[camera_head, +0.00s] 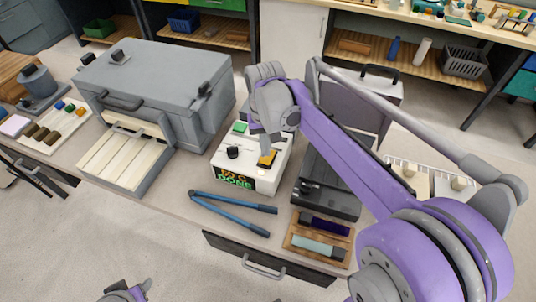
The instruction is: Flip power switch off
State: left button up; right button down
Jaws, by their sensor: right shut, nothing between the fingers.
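A white controller box (225,163) stands on the bench near the middle, its front display (236,179) lit with green and orange text that appears to read "120 C DONE". On its top are a black knob (233,152), a small green piece (240,127) and a yellow piece (267,159), which may be the power switch. My right gripper (266,148) is shut and empty, pointing down at the box's top right by the yellow piece. I cannot tell whether they touch. Part of my left arm (127,292) shows at the bottom edge; its jaws are not clear.
A large grey oven-like case (160,80) with a pale slatted tray (125,150) stands to the left. Blue-handled tongs (230,205) lie in front of the controller. A dark device (325,200) and a wooden tray (290,240) with two bars are to the right.

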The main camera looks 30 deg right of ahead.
aim_at(265, 159)
pick_arm(q)
jog(key=shift+s+f+b, duration=0.25)
jog(key=shift+f+b, duration=0.35)
jog(key=shift+f, duration=0.2)
pick_arm(e)
jog(key=shift+f, duration=1.1)
jog(key=shift+r+p, duration=2.05)
jog(key=shift+r, duration=1.5)
pick_arm(q)
jog(key=r, duration=0.1)
jog(key=w+r, duration=0.1)
jog(key=r, duration=0.1)
jog(key=w+r, duration=0.1)
jog(key=r, duration=0.1)
jog(key=shift+r, duration=0.2)
pick_arm(e)
jog(key=shift+w, duration=0.1)
jog(key=s+a+f+n+t, duration=0.2)
jog(key=s+a+f+t, duration=0.1)
jog(key=s, duration=0.4)
jog(key=s+a+f+n+t, duration=0.2)
jog(key=s+a+f, duration=0.1)
jog(key=s+f, duration=0.2)
jog(key=shift+s+a+f+t, duration=0.35)
jog(key=shift+s+a+t, duration=0.05)
jog(key=shift+s, duration=0.7)
